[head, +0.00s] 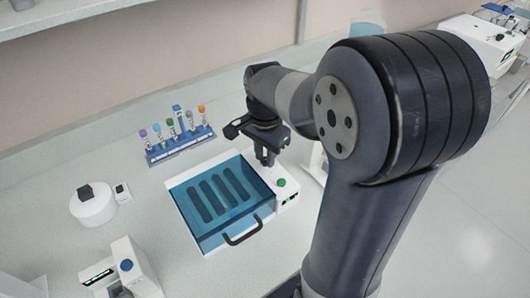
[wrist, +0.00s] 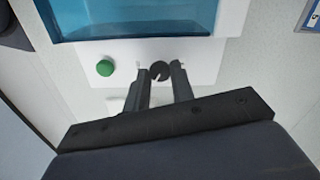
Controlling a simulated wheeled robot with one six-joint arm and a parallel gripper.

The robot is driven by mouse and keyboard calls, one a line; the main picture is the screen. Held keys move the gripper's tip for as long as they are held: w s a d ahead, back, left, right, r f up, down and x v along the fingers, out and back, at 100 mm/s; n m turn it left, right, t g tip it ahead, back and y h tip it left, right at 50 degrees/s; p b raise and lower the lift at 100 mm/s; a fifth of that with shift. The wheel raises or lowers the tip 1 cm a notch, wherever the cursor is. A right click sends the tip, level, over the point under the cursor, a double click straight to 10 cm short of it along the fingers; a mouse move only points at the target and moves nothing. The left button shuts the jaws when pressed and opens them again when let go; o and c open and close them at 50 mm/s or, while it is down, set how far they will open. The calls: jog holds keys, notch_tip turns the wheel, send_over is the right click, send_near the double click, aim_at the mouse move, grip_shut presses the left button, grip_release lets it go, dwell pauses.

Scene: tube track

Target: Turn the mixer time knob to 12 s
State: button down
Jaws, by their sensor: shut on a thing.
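The white device with a clear blue lid (head: 205,240), which I take as the mixer, stands on the bench in the head view. Its white panel (wrist: 200,52) carries a round green button (wrist: 105,68) and a small dark time knob (wrist: 159,69) with a light mark at its lower left. My gripper (wrist: 160,72) is shut on the knob, one finger on each side. In the head view my gripper (head: 265,157) is at the panel's far end and hides the knob. The small green display (head: 291,198) is too small to read.
A blue rack (head: 180,147) with several capped tubes stands behind the lid. A white round device (head: 93,205) with a dark top is to the left. A white device with a blue knob (head: 127,265) is at the front left. A black handle (head: 243,232) juts from the lid.

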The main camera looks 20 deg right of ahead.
aim_at(265, 160)
dwell(0.3)
jog(key=c, duration=1.2)
grip_release()
jog(key=shift+c, duration=0.2)
notch_tip(265, 160, up, 11)
jog(key=shift+f, duration=0.2)
notch_tip(265, 160, down, 11)
jog(key=shift+r, duration=0.1)
jog(key=shift+r, duration=0.15)
